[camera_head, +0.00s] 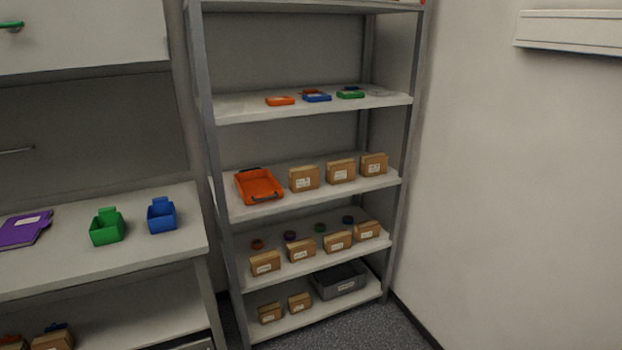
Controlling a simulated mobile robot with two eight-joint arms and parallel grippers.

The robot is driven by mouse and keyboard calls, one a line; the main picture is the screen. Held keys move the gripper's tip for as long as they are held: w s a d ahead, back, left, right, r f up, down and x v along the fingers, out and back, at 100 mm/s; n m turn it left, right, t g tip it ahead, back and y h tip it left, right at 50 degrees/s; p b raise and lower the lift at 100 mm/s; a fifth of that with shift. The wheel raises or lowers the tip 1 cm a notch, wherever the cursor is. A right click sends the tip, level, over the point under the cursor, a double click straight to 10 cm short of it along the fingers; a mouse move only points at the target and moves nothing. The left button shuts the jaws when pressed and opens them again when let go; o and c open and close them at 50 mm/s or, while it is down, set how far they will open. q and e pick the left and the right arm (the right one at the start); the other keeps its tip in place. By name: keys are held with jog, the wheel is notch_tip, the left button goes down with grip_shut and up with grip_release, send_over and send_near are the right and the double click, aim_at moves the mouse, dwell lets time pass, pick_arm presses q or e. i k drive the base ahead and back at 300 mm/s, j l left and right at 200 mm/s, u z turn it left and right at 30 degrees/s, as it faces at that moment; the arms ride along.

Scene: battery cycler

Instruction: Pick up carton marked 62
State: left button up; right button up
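Several brown cartons with white labels stand on the grey shelf rack. On the middle shelf there are three: a left one (304,178), a centre one (341,171) and a right one (374,164). The shelf below holds several more, among them a left one (265,263) and a right one (367,230). Two small cartons, one at left (270,312) and one at right (299,301), stand on the bottom shelf. The label print is too small to read, so I cannot tell which is marked 62. Neither of my grippers is in view.
An orange tray (259,186) sits left of the middle-shelf cartons. A grey bin (340,280) stands on the bottom shelf. The bench at left holds green (107,227) and blue (161,215) bins and a purple folder (24,229). A wall (500,180) closes the right side.

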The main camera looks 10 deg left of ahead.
aim_at(305, 178)
jog(key=i+j+u, duration=0.4)
jog(key=i, duration=0.4)
jog(key=j, duration=0.1)
